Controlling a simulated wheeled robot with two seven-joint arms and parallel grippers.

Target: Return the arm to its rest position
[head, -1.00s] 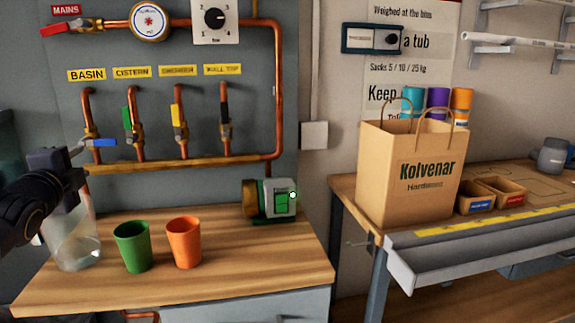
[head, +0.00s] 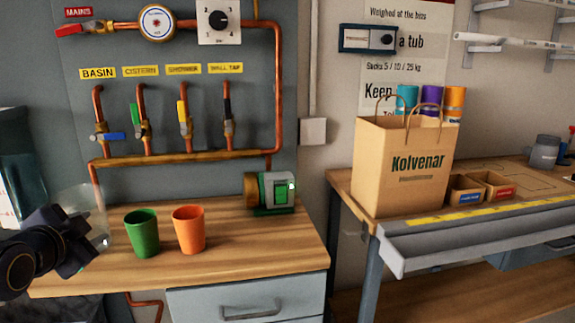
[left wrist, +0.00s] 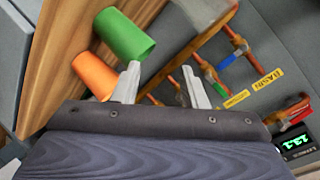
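My left arm comes in from the left edge of the head view. Its dark gripper (head: 92,248) is low, left of the green cup (head: 142,234) and in front of a clear jug (head: 88,202), which it partly hides. In the left wrist view the two pale fingers (left wrist: 163,84) stand apart with nothing between them. The green cup (left wrist: 124,34) and the orange cup (left wrist: 93,76) show beyond them there. The blue basin lever (head: 110,136) is above and clear of the gripper. My right gripper is not in view.
The wooden bench (head: 250,250) holds the cups, the jug and a green-grey pump (head: 270,192). Copper pipes with coloured valve levers run along the wall behind. A paper bag (head: 400,165) and small bins stand on the right bench. The bench front is clear.

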